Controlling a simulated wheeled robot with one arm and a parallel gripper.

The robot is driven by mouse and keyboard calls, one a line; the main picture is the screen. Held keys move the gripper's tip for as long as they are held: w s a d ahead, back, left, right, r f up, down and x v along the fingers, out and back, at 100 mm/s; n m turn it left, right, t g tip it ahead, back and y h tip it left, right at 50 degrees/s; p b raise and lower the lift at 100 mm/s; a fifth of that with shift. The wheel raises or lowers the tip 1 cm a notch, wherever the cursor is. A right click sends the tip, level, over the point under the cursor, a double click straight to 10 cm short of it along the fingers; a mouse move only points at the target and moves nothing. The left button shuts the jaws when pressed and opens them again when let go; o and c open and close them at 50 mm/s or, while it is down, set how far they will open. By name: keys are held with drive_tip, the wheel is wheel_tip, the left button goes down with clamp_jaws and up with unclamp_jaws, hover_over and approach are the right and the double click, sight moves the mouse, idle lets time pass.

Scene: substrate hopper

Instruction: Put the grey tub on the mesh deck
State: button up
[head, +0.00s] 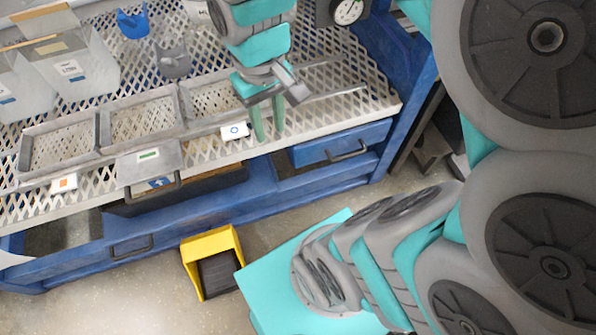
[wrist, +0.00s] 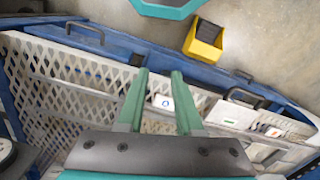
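A small grey tub (head: 173,61) with a notched rim is at the back of the bench in the head view, beside a blue tub of similar shape. It appears to stand upright on perforated metal. The mesh deck (head: 372,92) is the pale perforated bench top; it also fills much of the wrist view (wrist: 75,101). My gripper (head: 265,122) is over the deck's front part, to the right of and nearer than the grey tub. In the wrist view its two green fingers (wrist: 160,73) stand apart with nothing between them. The grey tub is not visible in the wrist view.
Shallow metal trays (head: 141,117) line the deck's front left. Clear bins (head: 75,66) and the blue tub (head: 133,22) stand behind. A dial gauge (head: 348,11) is at the back right. A yellow bin (head: 212,262) sits on the floor. The deck's right side is mostly clear.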

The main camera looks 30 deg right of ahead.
drive_tip(key=s+f+g, duration=0.1)
drive_tip(key=s+f, duration=0.2)
drive_tip(key=s, duration=0.6)
drive_tip(key=shift+s+m, duration=0.3)
drive_tip(key=shift+s, duration=0.1)
idle(0.4)
